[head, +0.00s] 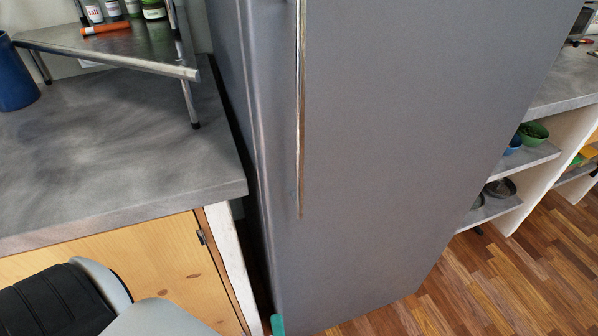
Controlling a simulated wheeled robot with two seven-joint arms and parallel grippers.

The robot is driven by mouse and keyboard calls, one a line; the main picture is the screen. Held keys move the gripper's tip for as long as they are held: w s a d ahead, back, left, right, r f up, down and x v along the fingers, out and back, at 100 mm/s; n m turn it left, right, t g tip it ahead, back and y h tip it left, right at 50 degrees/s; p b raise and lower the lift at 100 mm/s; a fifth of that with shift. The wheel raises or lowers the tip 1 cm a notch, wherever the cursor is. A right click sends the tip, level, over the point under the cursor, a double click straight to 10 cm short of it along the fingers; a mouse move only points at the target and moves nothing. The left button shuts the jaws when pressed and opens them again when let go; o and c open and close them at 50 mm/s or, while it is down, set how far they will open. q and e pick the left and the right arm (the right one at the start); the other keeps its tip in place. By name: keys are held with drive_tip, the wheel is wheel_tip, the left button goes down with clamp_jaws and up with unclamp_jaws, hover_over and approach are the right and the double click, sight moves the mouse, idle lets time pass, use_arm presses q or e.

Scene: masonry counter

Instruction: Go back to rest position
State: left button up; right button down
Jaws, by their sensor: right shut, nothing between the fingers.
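Only a small teal tip of my right gripper (278,326) shows at the bottom edge of the head view, in front of the lower left part of the grey fridge (390,130). The rest of this gripper is cut off by the frame. It is shut and empty. My left gripper is not in view. Grey and black parts of my own body fill the bottom left corner.
The fridge, with its long vertical handle (300,120), stands close ahead. A grey counter (110,150) at left bears a metal rack (110,48) with jars and a blue container (15,80). Shelves (535,160) with bowls stand at right. Wooden floor (510,275) is clear at lower right.

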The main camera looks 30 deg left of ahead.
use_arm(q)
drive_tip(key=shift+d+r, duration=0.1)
use_arm(e)
drive_tip(key=shift+s, duration=0.1)
